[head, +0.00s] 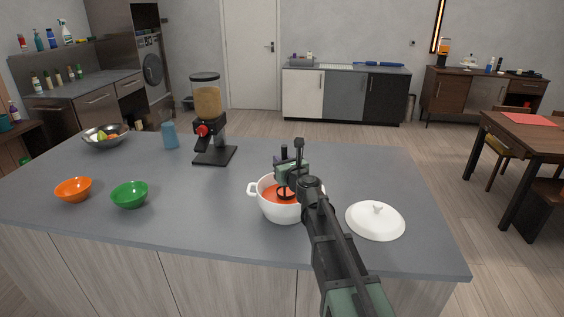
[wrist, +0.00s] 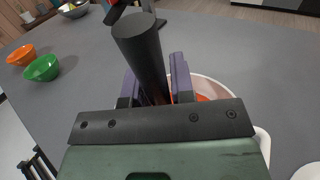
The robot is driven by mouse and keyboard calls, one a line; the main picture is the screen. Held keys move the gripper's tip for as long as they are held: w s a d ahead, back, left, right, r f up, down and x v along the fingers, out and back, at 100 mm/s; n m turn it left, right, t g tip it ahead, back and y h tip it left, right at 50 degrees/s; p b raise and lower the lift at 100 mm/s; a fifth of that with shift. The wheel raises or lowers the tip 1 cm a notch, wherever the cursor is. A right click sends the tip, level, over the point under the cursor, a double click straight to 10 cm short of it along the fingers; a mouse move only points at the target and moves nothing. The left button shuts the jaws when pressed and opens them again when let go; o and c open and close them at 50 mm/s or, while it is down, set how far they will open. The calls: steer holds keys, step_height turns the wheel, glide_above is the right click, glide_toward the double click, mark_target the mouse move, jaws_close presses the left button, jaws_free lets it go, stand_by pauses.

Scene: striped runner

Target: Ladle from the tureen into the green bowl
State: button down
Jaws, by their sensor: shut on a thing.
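The white tureen (head: 268,207) stands on the grey counter with orange-red soup (head: 270,192) in it; part of its rim shows in the wrist view (wrist: 262,140). My gripper (head: 288,172) is above the tureen, shut on the black handle of the ladle (wrist: 143,50), which stands roughly upright between the fingers. The ladle's dark lower end (head: 286,194) is at the soup inside the tureen; how deep it sits I cannot tell. The green bowl (head: 129,195) stands to the left, well apart from the tureen, and also shows in the wrist view (wrist: 42,68). It looks empty.
An orange bowl (head: 74,190) is left of the green bowl. A white lid (head: 376,221) lies right of the tureen. A dispenser (head: 207,115), a blue cup (head: 169,135) and a metal fruit bowl (head: 106,137) stand behind. The counter between green bowl and tureen is clear.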

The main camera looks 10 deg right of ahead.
step_height(320, 180, up, 9)
steer(key=p, duration=0.8)
